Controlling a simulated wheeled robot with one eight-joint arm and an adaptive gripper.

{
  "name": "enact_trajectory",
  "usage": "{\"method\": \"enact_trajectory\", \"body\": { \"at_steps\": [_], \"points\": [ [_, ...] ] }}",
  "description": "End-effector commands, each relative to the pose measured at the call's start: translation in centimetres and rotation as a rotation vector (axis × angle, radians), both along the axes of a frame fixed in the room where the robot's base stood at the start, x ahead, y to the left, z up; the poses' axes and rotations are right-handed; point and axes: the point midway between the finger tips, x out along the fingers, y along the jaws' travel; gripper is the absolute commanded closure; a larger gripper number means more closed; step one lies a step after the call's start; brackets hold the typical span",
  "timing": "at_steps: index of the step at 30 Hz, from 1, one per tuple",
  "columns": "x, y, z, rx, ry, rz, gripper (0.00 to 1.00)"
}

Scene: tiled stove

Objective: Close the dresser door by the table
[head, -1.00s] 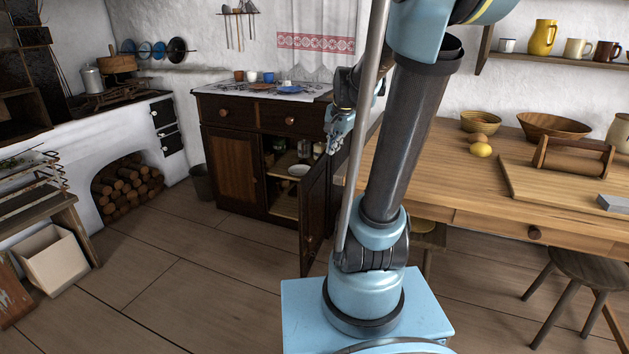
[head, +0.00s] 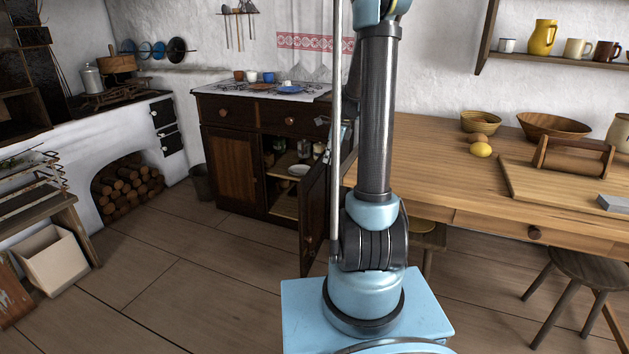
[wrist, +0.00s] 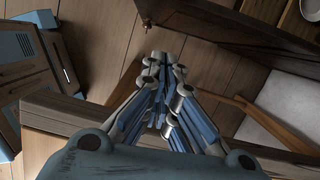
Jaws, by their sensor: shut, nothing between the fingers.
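The dark wooden dresser (head: 233,170) stands against the back wall, left of the table (head: 430,165). Its right door (head: 314,210) stands open, swung out toward me on the table side, and crockery shows inside. Its left door is closed. In the wrist view a dark panel with a small knob, likely the open door (wrist: 225,30), lies just beyond my gripper (wrist: 166,62). My gripper is shut and empty, its fingertips close to the panel; I cannot tell if they touch. In the head view my arm mostly hides the gripper, near the dresser's right side.
A stool (head: 582,275) stands at the right. Cups and a blue dish (head: 291,90) sit on the dresser. The floor before the dresser is clear.

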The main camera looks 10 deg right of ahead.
Motion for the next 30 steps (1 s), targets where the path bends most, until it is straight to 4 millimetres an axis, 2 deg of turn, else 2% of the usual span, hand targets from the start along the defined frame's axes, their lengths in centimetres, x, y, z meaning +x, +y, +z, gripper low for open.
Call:
{"method": "enact_trajectory", "body": {
  "at_steps": [8,27,30],
  "points": [
    [0.4,0.2,-1.5,0.009,0.016,-0.030,1.00],
    [1.3,2.1,-9.9,0.007,0.014,-0.027,1.00],
    [1.8,3.2,-10.2,0.007,0.013,-0.024,1.00]
  ]
}}
